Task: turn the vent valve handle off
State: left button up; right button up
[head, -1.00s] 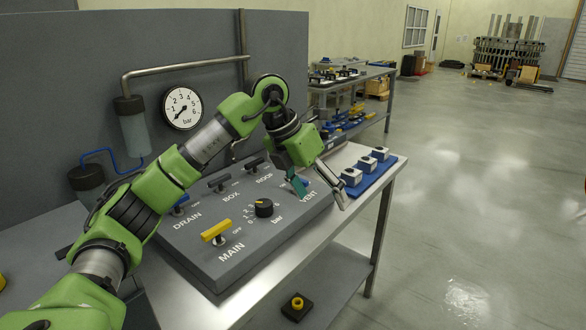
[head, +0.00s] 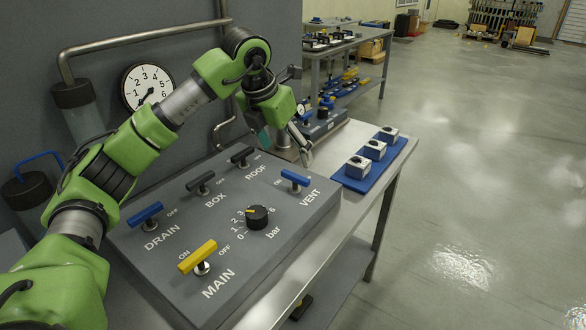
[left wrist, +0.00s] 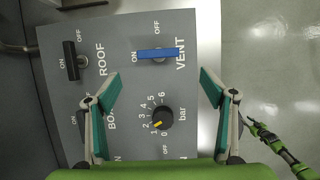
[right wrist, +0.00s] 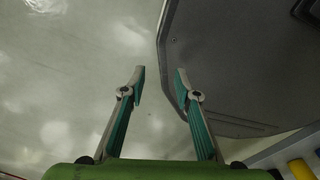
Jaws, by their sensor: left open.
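The vent valve handle is a blue bar (head: 295,178) at the right end of the grey panel, beside the VENT label. In the left wrist view the blue bar (left wrist: 158,55) lies crosswise, in line with the ON mark at its left; OFF is above it. My left gripper (head: 284,142) is open and empty, up and behind the handle in the head view. In the left wrist view its open fingers (left wrist: 160,77) point toward the panel, with the handle ahead between their lines, untouched. My right gripper (right wrist: 160,71) is open and empty, over the floor.
The panel (head: 285,245) also carries a yellow MAIN handle (head: 198,257), a blue DRAIN handle (head: 145,214), black BOX (head: 200,181) and ROOF (head: 242,153) handles and a black bar knob (head: 257,217). A blue tray (head: 358,181) with white blocks is at the right.

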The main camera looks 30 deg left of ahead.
aim_at(295, 175)
pick_arm(q)
jog(key=x, duration=0.4)
jog(key=p+x, duration=0.1)
jog(key=x, duration=0.3)
jog(key=shift+w+a, duration=0.1)
jog(key=shift+a, duration=0.1)
jog(key=shift+w+f, duration=0.2)
jog(key=shift+f, duration=0.45)
jog(key=c, duration=1.1)
pick_arm(e)
jog(key=shift+w+a+r, duration=0.35)
jog(key=shift+w+r, duration=0.15)
jog(key=shift+r, duration=0.2)
